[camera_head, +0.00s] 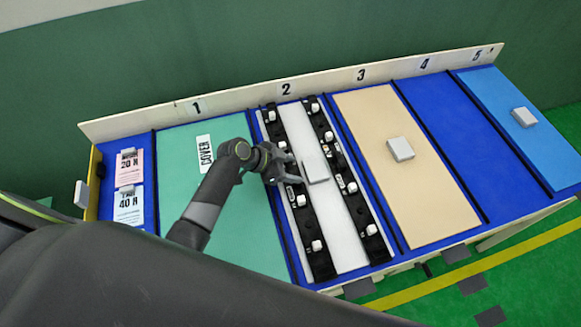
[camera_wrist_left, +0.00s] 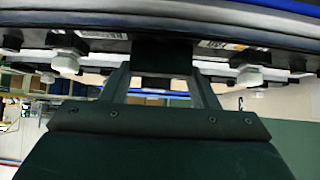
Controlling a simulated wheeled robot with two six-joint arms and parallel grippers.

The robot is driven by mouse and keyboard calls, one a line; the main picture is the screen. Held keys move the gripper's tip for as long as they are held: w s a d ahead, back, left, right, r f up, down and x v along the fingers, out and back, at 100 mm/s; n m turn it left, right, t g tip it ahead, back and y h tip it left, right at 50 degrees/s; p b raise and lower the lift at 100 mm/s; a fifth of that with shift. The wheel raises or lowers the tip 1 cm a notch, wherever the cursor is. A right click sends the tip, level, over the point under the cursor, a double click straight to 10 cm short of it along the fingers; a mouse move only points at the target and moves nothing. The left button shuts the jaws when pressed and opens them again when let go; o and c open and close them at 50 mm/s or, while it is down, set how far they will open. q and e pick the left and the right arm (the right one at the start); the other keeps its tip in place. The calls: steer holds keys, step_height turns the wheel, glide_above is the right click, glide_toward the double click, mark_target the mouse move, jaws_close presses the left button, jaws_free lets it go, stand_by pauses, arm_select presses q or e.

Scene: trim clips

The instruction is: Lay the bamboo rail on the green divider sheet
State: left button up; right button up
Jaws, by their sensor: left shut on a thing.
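The green sheet (camera_head: 245,215) lies flat in bay 1, with a COVER label on it. No thing is marked as a bamboo rail; the tan panel (camera_head: 425,195) in bay 3 is nearest in colour and carries a grey block (camera_head: 400,149). The exact contact is hard to see. My right gripper is out of view.
Black strips with white clips (camera_head: 316,245) run along both sides of the white strip. Bay 4 (camera_head: 445,110) is bare blue. Bay 5 holds a light blue panel (camera_head: 500,90) with a grey block. A low numbered board (camera_head: 240,97) edges the back.

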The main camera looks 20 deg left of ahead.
arm_select(q)
steer(key=shift+f, duration=0.2)
steer(key=o, duration=1.4)
steer(key=shift+c, duration=0.2)
steer(key=b+v, duration=0.2)
steer(key=v, duration=1.5)
steer(key=shift+s+b, duration=0.15)
steer(key=shift+b, duration=0.2)
steer(key=shift+r, duration=0.1)
